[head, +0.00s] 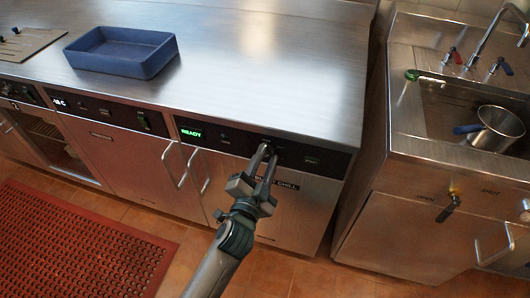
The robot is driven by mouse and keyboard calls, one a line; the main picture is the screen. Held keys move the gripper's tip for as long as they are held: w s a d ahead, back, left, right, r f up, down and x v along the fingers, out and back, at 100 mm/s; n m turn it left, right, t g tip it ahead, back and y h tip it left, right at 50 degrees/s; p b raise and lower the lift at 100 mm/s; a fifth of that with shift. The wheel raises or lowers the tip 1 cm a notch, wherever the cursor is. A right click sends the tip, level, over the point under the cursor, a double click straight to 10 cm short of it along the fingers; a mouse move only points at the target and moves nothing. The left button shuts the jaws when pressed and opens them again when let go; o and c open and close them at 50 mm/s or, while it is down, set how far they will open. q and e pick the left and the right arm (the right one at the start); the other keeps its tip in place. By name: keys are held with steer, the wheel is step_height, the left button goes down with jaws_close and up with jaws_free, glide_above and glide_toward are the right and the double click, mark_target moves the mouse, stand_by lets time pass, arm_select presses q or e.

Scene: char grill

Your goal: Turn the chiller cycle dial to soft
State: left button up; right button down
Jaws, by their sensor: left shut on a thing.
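The blast chiller (300,205) is a steel front under the counter, with a black control panel (225,139) along its top. A green display (191,133) on the panel reads READY. My left gripper (267,150) reaches up from below to the middle of this panel. Its fingers are shut on the cycle dial, which they hide almost wholly. The dial's pointer and its setting marks cannot be read. My right gripper is not in view.
A blue tray (122,52) and a board (28,42) lie on the steel counter (270,55). A sink (455,105) with a metal pot (498,128) stands at the right. A red mat (75,245) covers the floor at the left.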

arm_select(q)
steer(key=shift+d+f+m+p, duration=0.15)
steer(key=shift+m+p, duration=0.35)
steer(key=shift+m, duration=0.7)
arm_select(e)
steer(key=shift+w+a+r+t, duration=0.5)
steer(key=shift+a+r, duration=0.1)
arm_select(q)
steer(key=o, duration=1)
steer(key=shift+s, duration=0.1)
steer(key=b+v, duration=0.2)
steer(key=v, duration=1.5)
steer(key=shift+s+b, duration=0.1)
steer(key=shift+b, duration=0.25)
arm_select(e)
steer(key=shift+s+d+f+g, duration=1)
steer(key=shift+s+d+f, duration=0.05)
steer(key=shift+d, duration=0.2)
